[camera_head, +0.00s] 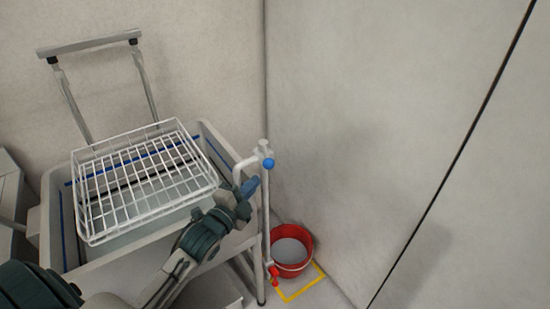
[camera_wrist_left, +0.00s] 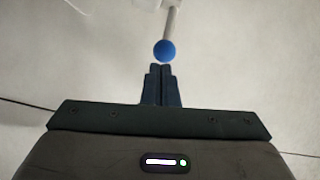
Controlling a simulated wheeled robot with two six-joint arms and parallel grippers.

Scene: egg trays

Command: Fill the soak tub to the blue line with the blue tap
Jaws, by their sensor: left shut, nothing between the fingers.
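The soak tub (camera_head: 60,262) is a pale open tub at the left in the head view. A blue line (camera_head: 62,235) runs along its inner wall. A wire basket over it hides much of the inside, so I cannot tell the water level. The blue tap knob (camera_head: 268,163) is a round ball on the white pipe by the tub's right corner; it also shows in the left wrist view (camera_wrist_left: 164,50). My left gripper (camera_head: 251,186) is shut and empty, its fingertips (camera_wrist_left: 160,67) close to the knob. I cannot tell whether they touch it.
A white wire basket (camera_head: 150,183) sits over the tub, with a metal rail frame (camera_head: 90,43) behind. A red bucket (camera_head: 304,263) stands on the floor by a yellow marking (camera_head: 303,289), beside a red tap (camera_head: 274,272). A wall closes off the right.

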